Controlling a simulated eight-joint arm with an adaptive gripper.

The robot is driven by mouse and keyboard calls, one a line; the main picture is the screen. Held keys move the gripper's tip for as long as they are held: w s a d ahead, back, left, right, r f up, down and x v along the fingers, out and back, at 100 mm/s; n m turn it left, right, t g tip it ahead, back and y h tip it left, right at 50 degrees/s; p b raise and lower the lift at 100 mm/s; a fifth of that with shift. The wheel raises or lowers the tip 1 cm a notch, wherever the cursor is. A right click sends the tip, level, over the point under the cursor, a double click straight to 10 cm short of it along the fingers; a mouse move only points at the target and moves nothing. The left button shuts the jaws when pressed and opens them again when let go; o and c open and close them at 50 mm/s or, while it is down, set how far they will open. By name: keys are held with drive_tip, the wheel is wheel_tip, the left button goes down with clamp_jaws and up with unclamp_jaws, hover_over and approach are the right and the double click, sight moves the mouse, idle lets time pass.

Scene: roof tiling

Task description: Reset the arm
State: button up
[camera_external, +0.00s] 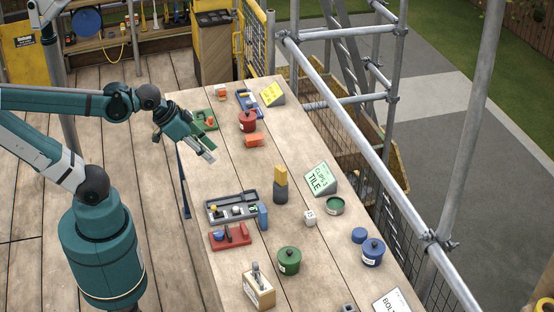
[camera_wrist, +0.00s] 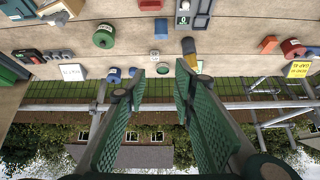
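My teal and grey gripper (camera_external: 205,150) is held above the left edge of the wooden table (camera_external: 220,280), near its far end. In the wrist view, the two green ridged fingers of my gripper (camera_wrist: 173,80) are spread apart with nothing between them. The wrist view is tilted so that the table fills the top and the railing and trees fill the bottom. No object touches the fingers.
The table carries a red pot (camera_external: 247,121), an orange block (camera_external: 254,140), a dark tray (camera_external: 232,208), a yellow-topped grey cylinder (camera_external: 280,186), a green pot (camera_external: 289,260) and a blue pot (camera_external: 373,252). A green sign (camera_external: 320,179) stands near scaffold rails (camera_external: 360,150).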

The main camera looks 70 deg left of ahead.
drive_tip(key=shift+s+a+n, duration=0.25)
drive_tip(key=shift+a+n, duration=0.05)
drive_tip(key=shift+a, duration=0.05)
wheel_tip(320, 180, down, 7)
drive_tip(key=b, duration=0.6)
drive_tip(key=shift+r+b, duration=0.15)
drive_tip(key=shift+b, duration=0.25)
idle(0.9)
